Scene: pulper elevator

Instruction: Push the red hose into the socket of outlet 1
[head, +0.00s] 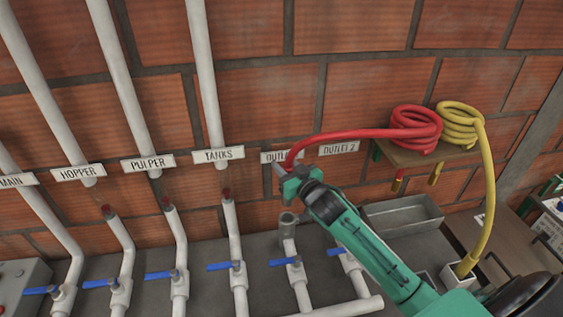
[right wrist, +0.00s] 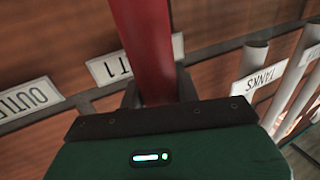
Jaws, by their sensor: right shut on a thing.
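The red hose (head: 350,134) runs from its coil on a shelf at the right to my right gripper (head: 283,173). The gripper is shut on the hose near its end. In the right wrist view the hose (right wrist: 147,45) comes down from the top edge into the jaws; its tip is hidden. The outlet 1 socket (head: 289,218) is the open grey top of an upright pipe. The OUTLET 1 sign (head: 269,157) is partly covered by the hose and also shows in the right wrist view (right wrist: 110,69). My left gripper is not in view.
Several pale pipes with blue-handled valves (head: 238,266) stand left of the socket. The OUTLET 2 sign (head: 339,148) is to the right. A grey metal tray (head: 402,215) sits behind my arm. A yellow hose (head: 489,190) hangs from the shelf (head: 398,155) into a pale square box.

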